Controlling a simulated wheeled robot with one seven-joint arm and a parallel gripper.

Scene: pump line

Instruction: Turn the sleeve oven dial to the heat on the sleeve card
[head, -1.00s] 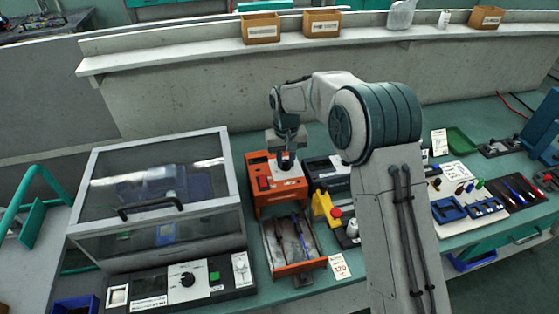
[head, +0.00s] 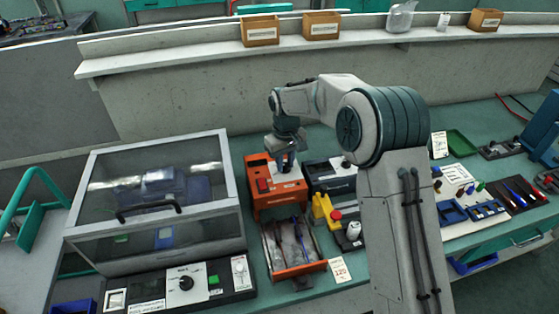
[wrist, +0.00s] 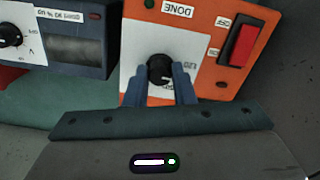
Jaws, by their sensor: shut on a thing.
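The orange sleeve oven (head: 265,198) stands in the middle of the bench. Its black dial (wrist: 160,69) sits on a white scale plate, beside a red rocker switch (wrist: 243,43) and a "DONE" label. My gripper (wrist: 161,84) is shut on the dial, with its two blue fingers on either side of the knob. In the head view my gripper (head: 288,164) partly hides the dial. The scale marks are too small and covered to read the setting surely. A white card with red writing (head: 340,270), perhaps the sleeve card, lies by the open drawer; it seems to read 120.
The oven's drawer (head: 301,269) is pulled out at the front with dark, thin pieces inside. A clear-lidded cabinet (head: 160,200) stands at left. A dark boxed unit (head: 330,176) and a yellow holder with a red button (head: 326,212) stand close at right.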

